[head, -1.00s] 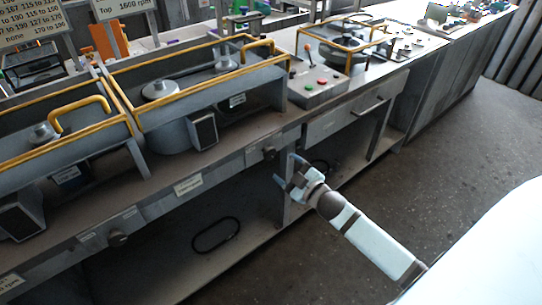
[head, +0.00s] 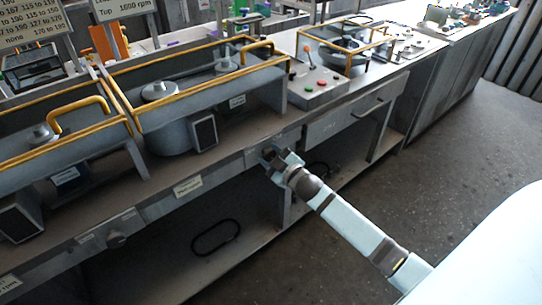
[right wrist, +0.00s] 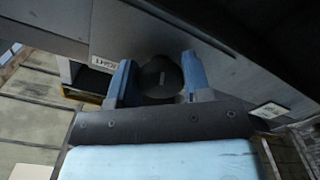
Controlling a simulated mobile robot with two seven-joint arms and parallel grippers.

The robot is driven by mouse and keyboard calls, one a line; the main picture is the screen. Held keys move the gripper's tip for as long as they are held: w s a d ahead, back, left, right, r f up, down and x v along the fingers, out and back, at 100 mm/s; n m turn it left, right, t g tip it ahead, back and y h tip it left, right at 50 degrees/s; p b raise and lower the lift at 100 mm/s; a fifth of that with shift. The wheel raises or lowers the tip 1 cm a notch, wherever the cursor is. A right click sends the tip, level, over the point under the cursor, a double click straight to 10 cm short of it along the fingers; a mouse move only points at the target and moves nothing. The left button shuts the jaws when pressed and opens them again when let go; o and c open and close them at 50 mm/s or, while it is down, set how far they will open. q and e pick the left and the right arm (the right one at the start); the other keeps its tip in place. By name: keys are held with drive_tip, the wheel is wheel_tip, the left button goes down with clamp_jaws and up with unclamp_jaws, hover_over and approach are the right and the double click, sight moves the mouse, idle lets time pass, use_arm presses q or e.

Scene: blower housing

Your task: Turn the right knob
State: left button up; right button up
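The right knob is a dark round knob on the front rail of the bench; it shows in the right wrist view (right wrist: 160,78) between my two blue fingers. In the head view my right gripper (head: 273,158) is at the rail and mostly covers this knob. In the right wrist view the fingers of the right gripper (right wrist: 160,75) stand apart, one on each side of the knob. I cannot tell whether they touch it. Another dark knob (head: 116,240) sits on the rail further left. My left gripper is not in view.
Blower housings with yellow rails (head: 180,95) stand on the bench top. A control box (head: 314,86) with red and green buttons and a lever is above and right of my gripper. A black loop (head: 215,238) lies on the lower shelf. The floor (head: 440,170) at right is clear.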

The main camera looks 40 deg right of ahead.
drive_tip(key=shift+c, duration=0.5)
drive_tip(key=shift+r+m+p, duration=0.2)
drive_tip(key=shift+m+p, duration=0.2)
drive_tip(key=shift+p, duration=0.35)
drive_tip(key=shift+m+p, duration=0.4)
drive_tip(key=shift+p, duration=0.05)
drive_tip(key=shift+f+m, duration=0.1)
drive_tip(key=shift+m, duration=0.3)
drive_tip(key=shift+f, duration=0.15)
drive_tip(key=o, duration=0.9)
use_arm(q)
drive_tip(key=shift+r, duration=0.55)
use_arm(e)
drive_tip(key=shift+o, duration=0.2)
